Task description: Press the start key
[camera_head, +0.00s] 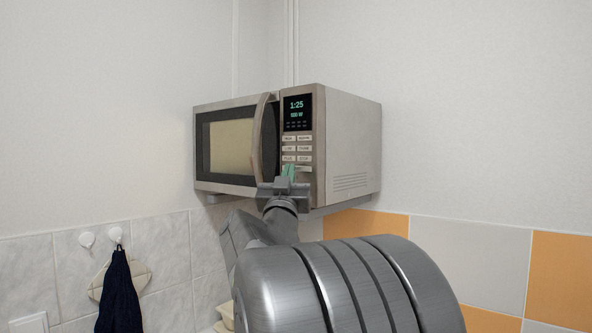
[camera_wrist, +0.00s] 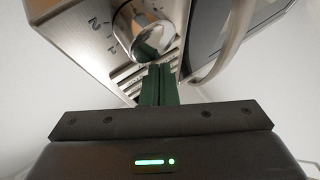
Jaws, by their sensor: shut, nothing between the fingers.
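A silver microwave (camera_head: 344,150) is mounted in the corner, its door closed. Its control panel has a lit display (camera_head: 297,108) reading 1:25 and, below it, what looks like 900 W. Rows of small pale keys (camera_head: 296,148) lie below the display, their labels too small to read, so I cannot tell which one is start. My gripper (camera_head: 288,172), with green fingers, is shut at the lower keys and hides part of them. In the wrist view, the fingers (camera_wrist: 159,72) point at the key rows (camera_wrist: 126,78). I cannot tell whether they touch a key.
A round knob (camera_wrist: 150,30) stands out from the panel close to the fingers in the wrist view. The curved door handle (camera_head: 259,135) is just left of the panel. A dark cloth (camera_head: 119,292) hangs from a wall hook at lower left.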

